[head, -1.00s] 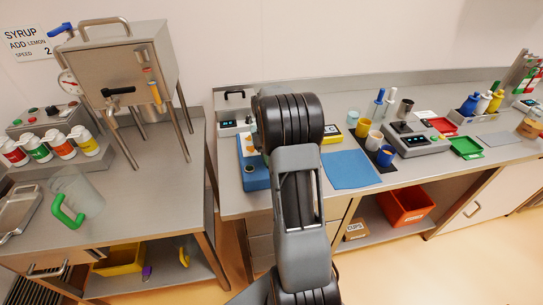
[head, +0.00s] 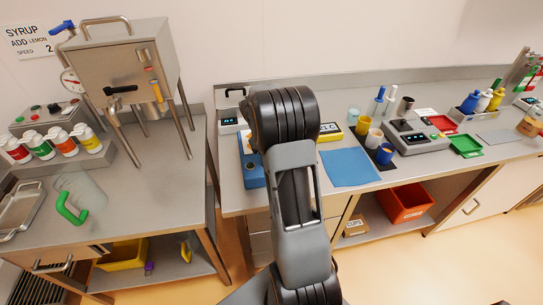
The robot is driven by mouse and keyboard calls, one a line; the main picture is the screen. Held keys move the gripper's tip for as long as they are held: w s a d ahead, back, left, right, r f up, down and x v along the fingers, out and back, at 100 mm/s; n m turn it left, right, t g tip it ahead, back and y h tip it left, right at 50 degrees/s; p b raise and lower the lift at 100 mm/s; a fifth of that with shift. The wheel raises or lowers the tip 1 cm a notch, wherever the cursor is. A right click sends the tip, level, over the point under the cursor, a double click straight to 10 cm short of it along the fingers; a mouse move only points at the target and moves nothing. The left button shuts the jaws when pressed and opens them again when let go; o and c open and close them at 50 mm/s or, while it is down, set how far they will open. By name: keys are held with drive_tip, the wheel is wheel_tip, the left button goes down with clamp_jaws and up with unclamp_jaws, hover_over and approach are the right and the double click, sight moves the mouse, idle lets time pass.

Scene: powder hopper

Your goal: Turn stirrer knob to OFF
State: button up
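A blue bench device (head: 251,168), which may be the stirrer, stands on the right counter (head: 232,196). My arm hides most of it, and only its left side shows. I cannot make out a stirrer knob or its setting. My gripper is hidden behind my own black and grey arm, so its fingers and any contact do not show.
A grey device with a display (head: 229,124) stands behind the blue one. A yellow device (head: 330,131), a blue mat (head: 350,168) and a scale (head: 415,138) lie to the right. A steel tank (head: 128,65) and a clear jug (head: 80,190) stand on the left counter.

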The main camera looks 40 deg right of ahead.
idle(0.4)
drive_tip(key=o, duration=0.9)
drive_tip(key=v, duration=1.4)
drive_tip(key=shift+f, duration=0.1)
